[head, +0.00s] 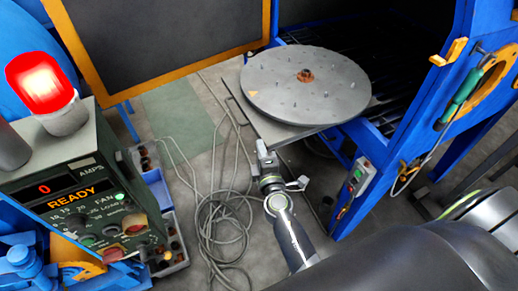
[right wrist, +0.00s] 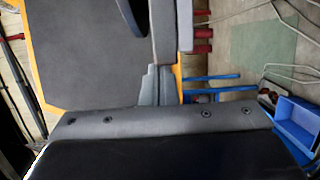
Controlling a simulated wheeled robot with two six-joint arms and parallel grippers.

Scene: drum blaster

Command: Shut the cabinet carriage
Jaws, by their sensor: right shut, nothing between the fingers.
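The cabinet carriage is a flat grey plate (head: 246,117) bearing a round grey turntable (head: 315,92) with several small studs and a rusty hub. It stands out in front of the blue cabinet's (head: 408,105) dark opening. My right gripper (head: 263,149) is shut and empty, at the plate's near edge in the head view; whether it touches is unclear. In the right wrist view the shut fingers (right wrist: 172,30) point up, with a dark curved edge beside them. My left gripper is not in view.
The open cabinet door (head: 170,45) has an orange rim. A control box (head: 85,170) with a lit red lamp (head: 42,85) stands at left. Loose cables (head: 225,225) lie on the floor. A switch box (head: 357,176) sits on the cabinet frame at right.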

